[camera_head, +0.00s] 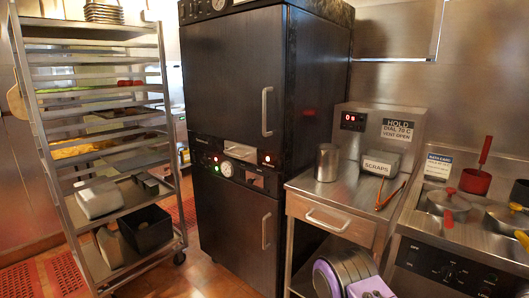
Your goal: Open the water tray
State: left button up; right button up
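A tall black cabinet (237,75) stands in the middle, with an upper and a lower door, both shut. Between the doors is a control band with small lights, a round dial (227,169) and a small metal-fronted slot or tray (255,180). I cannot tell for sure whether this is the water tray. No label reading water tray is legible. Neither of my grippers shows in the head view.
A wheeled steel rack (160,70) with trays and bins stands close on the left. The steel stand (335,192) holds a metal canister (327,162), a SCRAPS box (380,164) and red tongs (391,194). A cooking unit with pots is at right. Floor before the cabinet looks clear.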

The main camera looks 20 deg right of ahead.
aim_at(248, 153)
jog(key=z, duration=0.7)
jog(key=i, duration=1.6)
jog(key=z, duration=0.55)
